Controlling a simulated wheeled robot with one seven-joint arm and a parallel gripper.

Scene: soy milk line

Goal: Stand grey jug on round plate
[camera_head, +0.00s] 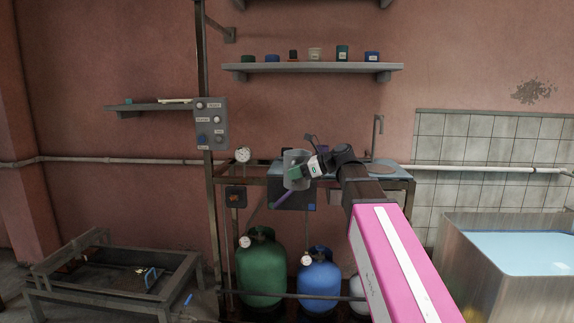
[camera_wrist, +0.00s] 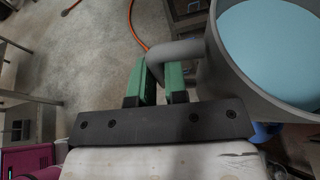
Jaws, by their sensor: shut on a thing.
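The grey jug (camera_head: 291,157) is held up in front of the metal bench in the head view. In the wrist view the grey jug (camera_wrist: 224,80) fills the right side, with a pale blue surface inside its rim. My gripper (camera_wrist: 162,82) has its green fingers shut on the jug's handle (camera_wrist: 176,50). In the head view my gripper (camera_head: 299,172) is partly hidden by the jug and wrist. A flat brownish disc on the bench, apparently the round plate (camera_head: 374,170), lies to the right of the jug, partly behind my arm. Nothing is seen standing on its visible part.
The metal bench (camera_head: 400,174) has a tap behind the disc. A post with a switch box (camera_head: 210,124) stands left of the jug. Green (camera_head: 261,268) and blue (camera_head: 318,275) gas cylinders stand below. A water-filled tank (camera_head: 470,270) is at right. Shelves hang above.

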